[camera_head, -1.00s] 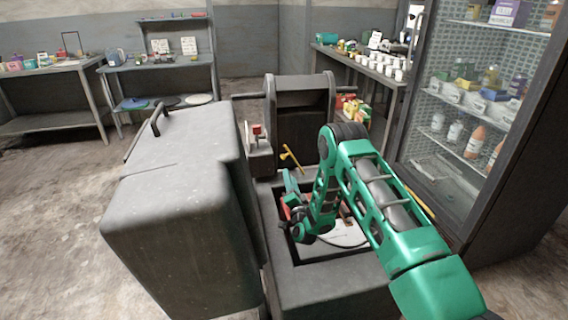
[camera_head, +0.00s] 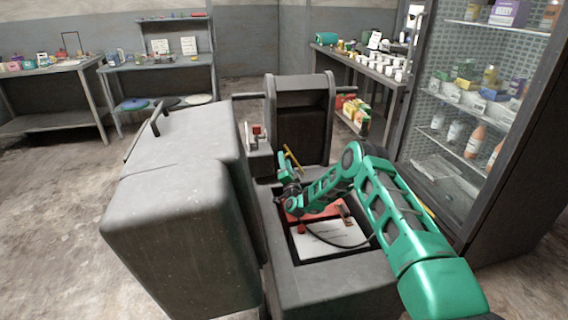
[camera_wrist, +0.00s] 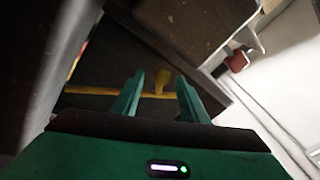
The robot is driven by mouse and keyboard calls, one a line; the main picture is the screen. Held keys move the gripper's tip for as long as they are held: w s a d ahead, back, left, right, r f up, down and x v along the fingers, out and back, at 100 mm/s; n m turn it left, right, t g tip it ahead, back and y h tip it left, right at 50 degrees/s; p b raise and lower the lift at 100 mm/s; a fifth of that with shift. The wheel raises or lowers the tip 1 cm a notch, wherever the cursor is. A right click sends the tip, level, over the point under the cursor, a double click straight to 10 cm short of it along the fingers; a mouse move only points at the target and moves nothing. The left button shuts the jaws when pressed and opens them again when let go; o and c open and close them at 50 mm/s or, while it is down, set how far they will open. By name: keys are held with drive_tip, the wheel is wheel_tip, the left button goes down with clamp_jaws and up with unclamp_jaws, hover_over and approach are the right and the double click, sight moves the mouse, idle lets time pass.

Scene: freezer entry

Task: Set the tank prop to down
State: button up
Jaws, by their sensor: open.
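The yellow prop (camera_head: 293,157) is a thin rod that stands tilted at the back of the dark tank (camera_head: 310,277), near its upright back panel. In the wrist view, a yellow bar (camera_wrist: 100,91) runs across, with a short yellow stub (camera_wrist: 162,82) rising from it. My gripper (camera_wrist: 160,92) is open, and the stub appears between its green fingers. I cannot tell whether they touch it. In the head view, my gripper (camera_head: 284,166) is just left of the prop, and the prop's lower end is hidden.
A large grey block (camera_head: 175,215) with a handle stands close on the left. Inside the tank opening lie a red part (camera_head: 322,211) and a white panel (camera_head: 335,240). A small red switch (camera_head: 257,131) is left of the back panel. A glass cabinet (camera_head: 460,110) stands at the right.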

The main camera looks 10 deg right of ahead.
drive_tip(key=shift+w+r, duration=0.1)
drive_tip(key=shift+w, duration=0.4)
clamp_jaws()
drive_tip(key=shift+d, duration=0.2)
drive_tip(key=shift+d, duration=0.1)
